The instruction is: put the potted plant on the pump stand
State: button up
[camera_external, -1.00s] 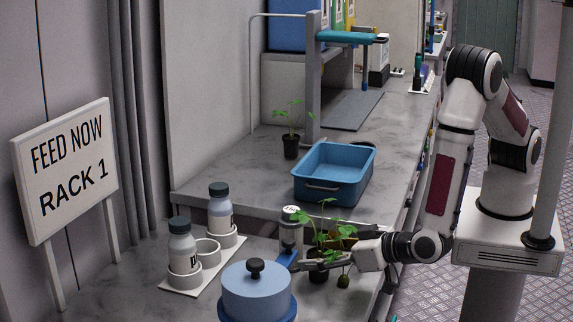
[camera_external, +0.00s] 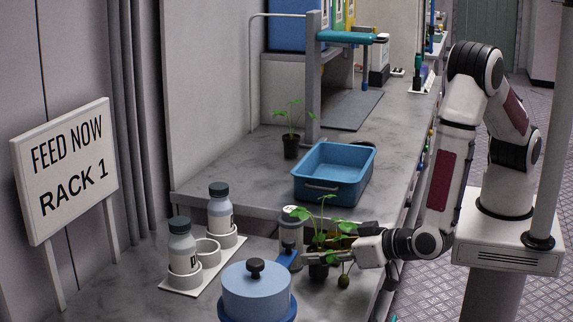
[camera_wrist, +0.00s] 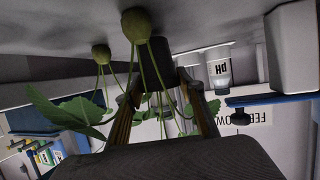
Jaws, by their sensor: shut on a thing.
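The potted plant (camera_external: 318,268), a dark pot with green leaves and hanging green fruit, is at the front bench's right side. My gripper (camera_external: 318,257) is shut on it from the right. In the wrist view, the dark pot (camera_wrist: 160,52) lies between the fingers, with stems and round green fruit (camera_wrist: 135,23) hanging across them. Whether the pot touches the bench is unclear. A grey upright unit with a blue lever (camera_external: 289,240) stands just left of the plant. A grey post with a teal arm (camera_external: 345,37) stands farther back. I cannot tell which is the pump stand.
Two bottles sit in a white ring rack (camera_external: 208,253) at left. A blue tray (camera_external: 333,177) and a second potted plant (camera_external: 290,146) are behind, on the raised bench.

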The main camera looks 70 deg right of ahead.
aim_at(322, 251)
jog(key=shift+r, duration=4.6)
jog(key=shift+w+a+r, duration=0.25)
jog(key=shift+w+r, duration=0.05)
jog(key=shift+r, duration=0.05)
jog(key=w+a+r+n+y, duration=0.2)
jog(key=w+r+y, duration=0.1)
jog(key=w+r, duration=0.25)
jog(key=w+d+r, duration=0.2)
jog(key=w+d, duration=0.8)
jog(key=w+d+f, duration=0.1)
jog(key=w+d, duration=0.1)
jog(key=d, duration=2.4)
jog(key=shift+n+t, duration=0.3)
